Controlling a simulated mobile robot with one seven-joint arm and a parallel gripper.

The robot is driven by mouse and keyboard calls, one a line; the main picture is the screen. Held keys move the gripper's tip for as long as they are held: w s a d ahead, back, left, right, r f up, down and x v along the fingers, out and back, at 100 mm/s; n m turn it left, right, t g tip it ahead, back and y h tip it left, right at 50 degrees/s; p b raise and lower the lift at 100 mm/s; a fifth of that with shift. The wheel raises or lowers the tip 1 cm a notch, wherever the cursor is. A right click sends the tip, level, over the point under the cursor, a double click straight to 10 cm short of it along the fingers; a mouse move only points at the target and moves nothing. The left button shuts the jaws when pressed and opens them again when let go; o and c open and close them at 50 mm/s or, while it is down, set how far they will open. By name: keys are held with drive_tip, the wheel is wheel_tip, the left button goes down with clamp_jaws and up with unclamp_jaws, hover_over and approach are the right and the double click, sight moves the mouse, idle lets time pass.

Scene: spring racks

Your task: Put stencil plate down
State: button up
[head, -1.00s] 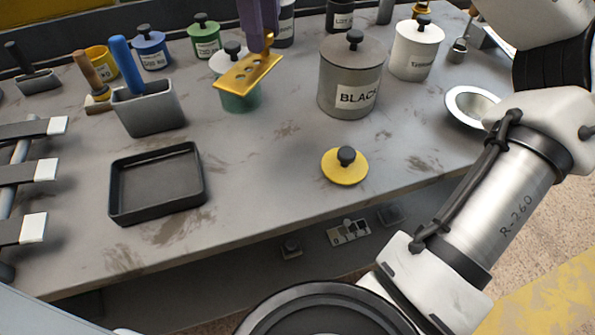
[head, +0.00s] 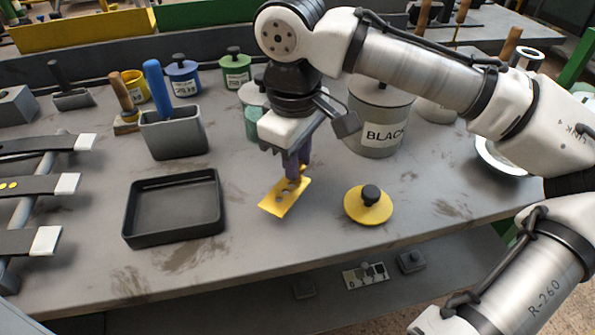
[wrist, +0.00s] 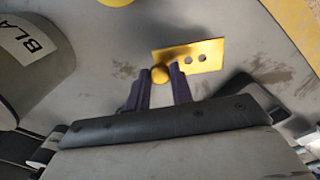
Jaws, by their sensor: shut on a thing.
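The stencil plate is a flat brass-yellow strip with round holes (head: 282,198). It also shows in the wrist view (wrist: 207,54), with a round yellow knob between my fingers. My gripper (head: 297,172) has purple fingers and is shut on the plate's knob; the fingers show in the wrist view as well (wrist: 165,78). The plate is over the grey bench top (head: 300,225), between the black tray and the yellow lid. I cannot tell whether it touches the bench or hangs just above it.
An empty black tray (head: 130,222) lies left of the plate, and a yellow lid with a black knob (head: 366,207) lies right. The BLACK pot (head: 376,112) stands behind. A grey holder (head: 178,140) stands behind the tray. The bench's front strip is clear.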

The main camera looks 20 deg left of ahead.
drive_tip(key=shift+f, duration=1.6)
drive_tip(key=o, duration=0.8)
drive_tip(key=shift+f, duration=0.15)
drive_tip(key=r, duration=0.8)
drive_tip(key=r+p, duration=0.1)
drive_tip(key=r, duration=0.3)
drive_tip(key=shift+s+r, duration=0.15)
drive_tip(key=shift+s, duration=0.2)
